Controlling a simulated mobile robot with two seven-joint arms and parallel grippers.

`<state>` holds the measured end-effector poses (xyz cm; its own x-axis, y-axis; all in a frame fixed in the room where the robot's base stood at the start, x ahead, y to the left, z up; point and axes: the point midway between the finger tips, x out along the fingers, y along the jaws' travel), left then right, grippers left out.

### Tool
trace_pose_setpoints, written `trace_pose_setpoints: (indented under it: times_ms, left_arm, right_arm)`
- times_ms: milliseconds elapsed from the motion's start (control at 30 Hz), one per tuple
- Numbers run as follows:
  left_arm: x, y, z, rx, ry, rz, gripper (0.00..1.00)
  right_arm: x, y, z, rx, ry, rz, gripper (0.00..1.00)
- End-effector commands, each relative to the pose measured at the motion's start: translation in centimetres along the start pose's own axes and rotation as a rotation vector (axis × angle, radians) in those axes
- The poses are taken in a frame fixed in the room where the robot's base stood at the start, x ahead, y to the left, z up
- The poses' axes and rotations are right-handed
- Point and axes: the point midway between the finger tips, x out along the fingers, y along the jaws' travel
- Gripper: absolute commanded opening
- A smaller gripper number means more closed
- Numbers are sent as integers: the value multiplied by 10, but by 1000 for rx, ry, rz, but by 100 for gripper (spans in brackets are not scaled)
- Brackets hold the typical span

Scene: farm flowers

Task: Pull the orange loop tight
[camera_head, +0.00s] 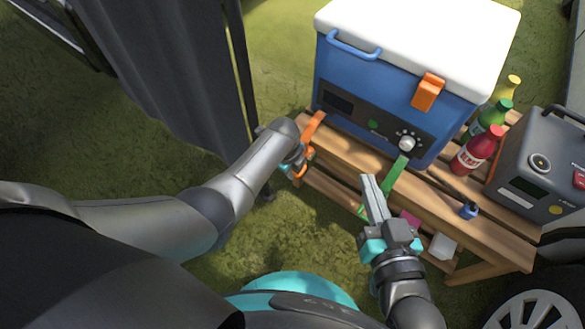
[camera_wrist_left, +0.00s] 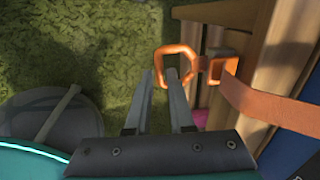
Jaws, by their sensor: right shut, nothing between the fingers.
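The orange loop (camera_wrist_left: 176,66) is a rounded ring on the end of an orange strap (camera_wrist_left: 265,105), which passes through an orange buckle (camera_wrist_left: 222,70) at the wooden edge. In the head view the strap (camera_head: 313,126) hangs over the left end of the bench. My left gripper (camera_wrist_left: 160,82) is open, with its fingertips at the near side of the loop; I cannot tell whether they touch it. In the head view my left gripper (camera_head: 295,162) is partly hidden by its own arm. My right gripper (camera_head: 370,183) is shut and empty, beside a green strap (camera_head: 397,174).
A blue cooler (camera_head: 340,75) with a white lid stands on the wooden bench (camera_head: 475,225). Red (camera_head: 474,152), green and yellow bottles and a grey box (camera_head: 535,165) stand at the right. A dark cloth (camera_head: 165,60) hangs at the left. Grass lies in front of the bench.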

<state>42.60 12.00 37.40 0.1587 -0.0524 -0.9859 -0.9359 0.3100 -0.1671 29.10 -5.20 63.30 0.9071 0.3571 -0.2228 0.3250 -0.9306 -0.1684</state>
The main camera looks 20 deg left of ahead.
Motion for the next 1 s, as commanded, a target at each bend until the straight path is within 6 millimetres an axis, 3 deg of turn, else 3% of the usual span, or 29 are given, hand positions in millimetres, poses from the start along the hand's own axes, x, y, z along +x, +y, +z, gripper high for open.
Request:
trace_pose_setpoints:
  times_ms: [167,1000]
  left_arm:
    - [0,0,0,0,0,0,0]
    - [0,0,0,0,0,1,0]
  right_arm:
    - [0,0,0,0,0,0,0]
    - [0,0,-1,0,1,0,0]
